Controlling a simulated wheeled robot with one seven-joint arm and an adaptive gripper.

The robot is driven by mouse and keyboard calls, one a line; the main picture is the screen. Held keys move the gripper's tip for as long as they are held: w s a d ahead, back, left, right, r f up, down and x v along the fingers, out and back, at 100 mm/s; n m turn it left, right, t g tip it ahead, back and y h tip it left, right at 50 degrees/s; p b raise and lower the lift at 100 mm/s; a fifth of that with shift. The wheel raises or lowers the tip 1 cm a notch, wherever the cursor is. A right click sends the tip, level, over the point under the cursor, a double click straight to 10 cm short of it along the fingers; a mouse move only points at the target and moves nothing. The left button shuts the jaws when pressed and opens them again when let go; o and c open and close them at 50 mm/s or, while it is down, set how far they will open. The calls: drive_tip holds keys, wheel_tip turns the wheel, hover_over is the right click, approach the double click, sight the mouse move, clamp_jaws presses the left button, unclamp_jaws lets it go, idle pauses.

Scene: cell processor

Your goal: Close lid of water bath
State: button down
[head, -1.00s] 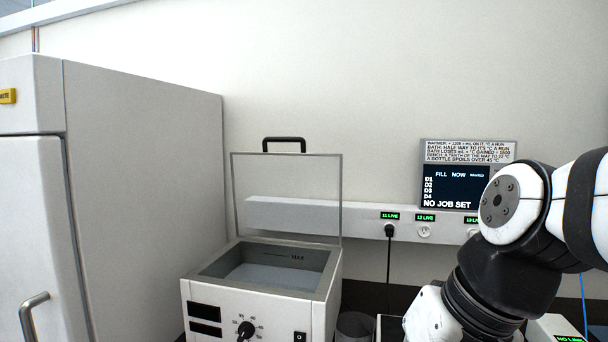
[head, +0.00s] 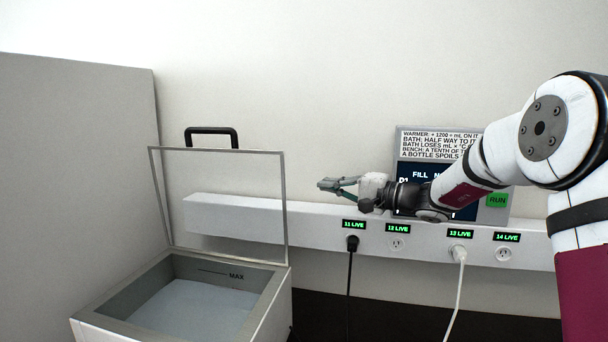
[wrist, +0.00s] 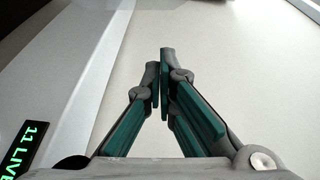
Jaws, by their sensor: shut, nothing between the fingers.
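The water bath (head: 262,322) is a white box at the lower left of the head view, with pale water inside and a MAX mark on its inner wall. Its lid (head: 225,200) is a clear framed panel standing upright, hinged at the back of the bath. A black handle (head: 211,131) sits on the lid's top edge. My gripper (head: 322,185) is to the right of the lid, pointing left, apart from it and below the handle's height. In the wrist view, my gripper (wrist: 163,60) is shut and empty, its fingertips together. Neither lid nor handle shows clearly there.
A white socket rail (head: 400,225) runs along the wall, with a black plug (head: 352,243) and a white plug (head: 459,255) in it. A display panel (head: 410,142) is behind my arm. A grey cabinet (head: 80,180) stands at the left. The wall above the lid is clear.

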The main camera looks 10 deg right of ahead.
drive_tip(key=shift+t, duration=0.3)
drive_tip(key=x, duration=0.3)
drive_tip(key=w+x, duration=0.1)
drive_tip(key=x, duration=0.2)
drive_tip(key=d+p+x, duration=0.1)
drive_tip(key=x, duration=0.3)
drive_tip(key=shift+w, duration=0.2)
drive_tip(key=shift+s+a+f+p, duration=0.1)
drive_tip(key=shift+s+a+p, duration=0.1)
drive_tip(key=shift+s+p, duration=0.35)
drive_tip(key=shift+s+a+r+p, duration=0.1)
drive_tip(key=shift+s+a+p, duration=0.1)
drive_tip(key=shift+s, duration=0.5)
drive_tip(key=shift+s+a+f+p, duration=0.1)
drive_tip(key=shift+s+a+p, duration=0.25)
drive_tip(key=shift+s, duration=0.3)
drive_tip(key=shift+b, duration=0.3)
